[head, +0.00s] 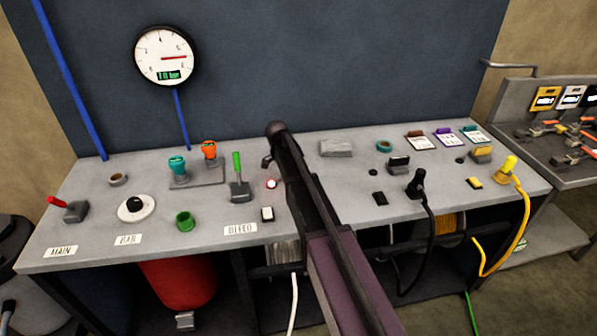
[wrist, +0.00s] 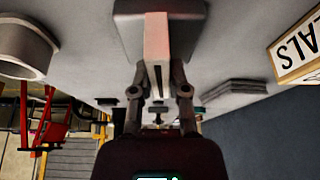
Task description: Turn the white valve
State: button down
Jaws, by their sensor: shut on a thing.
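The white valve shows in the wrist view as a pale upright handle (wrist: 157,38) on a grey block. My gripper (wrist: 158,80) is shut on this handle, with one finger on each side of it. In the head view my dark arm crosses the bench from the lower right, and I cannot make out the white valve there; the arm may hide it. How far the handle is turned cannot be told.
The grey bench (head: 85,225) carries a red lever (head: 60,203), a green lever (head: 237,170), a black-knobbed dial (head: 136,208) and a flat grey block (head: 336,148). A round gauge (head: 165,55) hangs on the wall. Black and yellow cables (head: 522,215) hang at the right.

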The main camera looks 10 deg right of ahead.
jog(key=shift+m, duration=0.5)
jog(key=c, duration=0.6)
grip_release()
jog(key=shift+n, duration=0.3)
